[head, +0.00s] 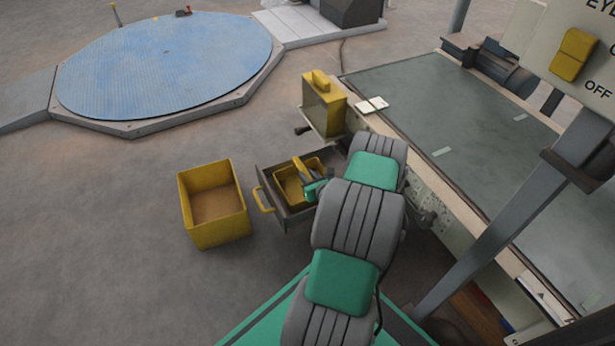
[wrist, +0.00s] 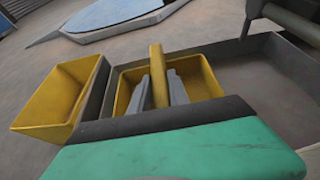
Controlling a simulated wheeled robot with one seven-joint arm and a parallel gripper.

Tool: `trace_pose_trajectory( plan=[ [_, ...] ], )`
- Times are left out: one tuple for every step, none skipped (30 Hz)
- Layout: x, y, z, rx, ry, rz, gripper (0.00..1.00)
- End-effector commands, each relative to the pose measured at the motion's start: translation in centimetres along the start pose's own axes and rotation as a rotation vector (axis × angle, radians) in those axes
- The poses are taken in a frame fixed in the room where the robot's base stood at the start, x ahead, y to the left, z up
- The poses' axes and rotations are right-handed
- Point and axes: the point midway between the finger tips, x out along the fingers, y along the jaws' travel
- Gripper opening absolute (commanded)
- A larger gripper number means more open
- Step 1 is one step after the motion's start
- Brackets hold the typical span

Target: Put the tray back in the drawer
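The tray (head: 288,188) is a small yellow open box with a raised bar handle. It is inside the pulled-out grey drawer (head: 265,168), within the drawer's walls. I cannot tell whether its base rests flat on the drawer floor. My gripper (head: 308,176) is over the tray, and its two grey fingers (wrist: 159,90) stand close on either side of the yellow handle, apparently shut on it. The tray (wrist: 207,82) also shows in the wrist view, beyond my green wrist housing. My arm hides the drawer's right part in the head view.
A larger yellow bin (head: 212,232) stands on the floor left of the drawer, near the drawer's yellow handle (head: 263,199). A yellow box (head: 323,108) is mounted behind the drawer. The grey-topped bench (head: 450,110) lies to the right.

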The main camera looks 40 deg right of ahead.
Motion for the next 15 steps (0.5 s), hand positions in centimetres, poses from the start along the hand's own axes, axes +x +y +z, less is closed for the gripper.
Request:
trace_pose_trajectory(
  plan=[
    [0.00, 0.01, -0.03, 0.000, 0.001, 0.000, 0.25],
    [0.00, 0.00, -0.02, 0.000, 0.001, 0.000, 0.27],
    [0.00, 0.01, -0.02, 0.000, 0.001, 0.000, 0.31],
    [0.00, 0.01, -0.02, 0.000, 0.001, 0.000, 0.33],
    [-0.01, 0.01, -0.02, 0.000, 0.001, 0.000, 0.35],
    [0.00, 0.00, -0.01, 0.000, 0.001, 0.000, 0.39],
    [-0.01, 0.00, -0.01, 0.000, 0.001, 0.000, 0.41],
    [0.00, 0.00, -0.01, 0.000, 0.001, 0.000, 0.43],
    [0.00, 0.01, -0.01, 0.000, 0.001, 0.000, 0.43],
    [0.00, 0.00, -0.01, 0.000, 0.001, 0.000, 0.43],
    [0.00, 0.00, -0.01, 0.000, 0.001, 0.000, 0.43],
    [0.00, 0.00, -0.01, 0.000, 0.001, 0.000, 0.43],
    [0.00, 0.00, -0.01, 0.000, 0.001, 0.000, 0.43],
    [-0.01, 0.00, 0.00, 0.000, 0.001, 0.000, 0.43],
    [-0.03, 0.00, 0.07, 0.000, 0.000, 0.000, 0.43]
  ],
)
